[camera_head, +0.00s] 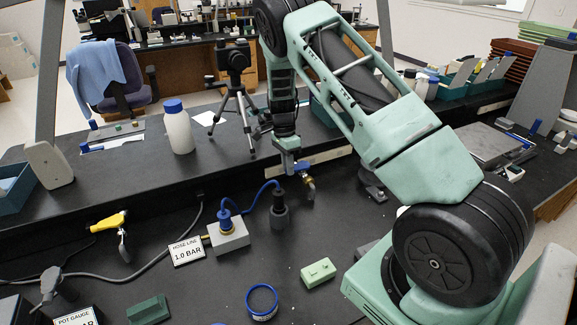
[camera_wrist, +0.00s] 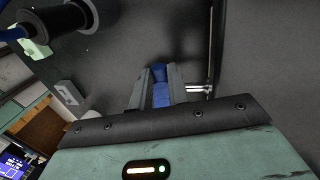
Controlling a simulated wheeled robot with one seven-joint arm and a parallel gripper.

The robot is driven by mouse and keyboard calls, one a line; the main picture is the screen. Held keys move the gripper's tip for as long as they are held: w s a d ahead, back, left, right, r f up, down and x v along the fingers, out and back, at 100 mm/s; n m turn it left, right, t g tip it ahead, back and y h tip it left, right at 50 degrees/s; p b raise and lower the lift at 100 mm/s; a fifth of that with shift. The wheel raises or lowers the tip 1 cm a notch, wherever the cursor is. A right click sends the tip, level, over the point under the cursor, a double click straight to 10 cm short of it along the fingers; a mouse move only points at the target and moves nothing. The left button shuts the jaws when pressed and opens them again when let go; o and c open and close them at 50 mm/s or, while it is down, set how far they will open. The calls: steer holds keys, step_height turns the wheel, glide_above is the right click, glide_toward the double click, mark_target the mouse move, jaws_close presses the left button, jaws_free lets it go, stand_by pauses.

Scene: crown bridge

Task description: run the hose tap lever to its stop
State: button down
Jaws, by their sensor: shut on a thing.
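The lever's far end and the tap body are mostly hidden there. A sign reading "HOSE LINE 1.0 BAR" (camera_head: 187,251) stands left of a grey block (camera_head: 228,237) with a blue hose (camera_head: 247,206).
A dark cylindrical fitting (camera_head: 279,212) stands just left of the tap. A yellow-handled valve (camera_head: 108,222) is at the left. A green block (camera_head: 318,272) and a blue-rimmed round dish (camera_head: 262,302) lie in front. A tripod (camera_head: 240,100) and white bottle (camera_head: 178,128) stand behind.

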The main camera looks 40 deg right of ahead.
stand_by(0.3)
steer(key=c, duration=1.3)
jaws_free()
steer(key=shift+c, duration=0.2)
steer(key=w+r+b, duration=0.2)
steer(key=w+r, duration=0.1)
steer(key=r, duration=1.4)
steer(key=shift+w+d, duration=0.2)
steer(key=shift+d, duration=0.2)
steer(key=s+a+r+n, duration=0.1)
steer(key=s+a+n, duration=0.4)
steer(key=a, duration=0.5)
steer(key=s+a+r+n+t+y, duration=0.1)
steer(key=s+a+n, duration=0.4)
steer(key=a, duration=0.4)
steer(key=s+a+r+n, duration=0.1)
steer(key=s+a+n, duration=0.5)
steer(key=a, duration=0.4)
steer(key=s+a+n, duration=0.2)
steer(key=s+n, duration=0.4)
steer(key=s, duration=0.4)
steer(key=s+a+f+n+t, duration=0.1)
steer(key=s+a+n, duration=0.2)
steer(key=s+n, duration=0.3)
steer(key=s, duration=0.4)
steer(key=shift+a+f+h, duration=0.3)
steer(key=shift+h, duration=0.1)
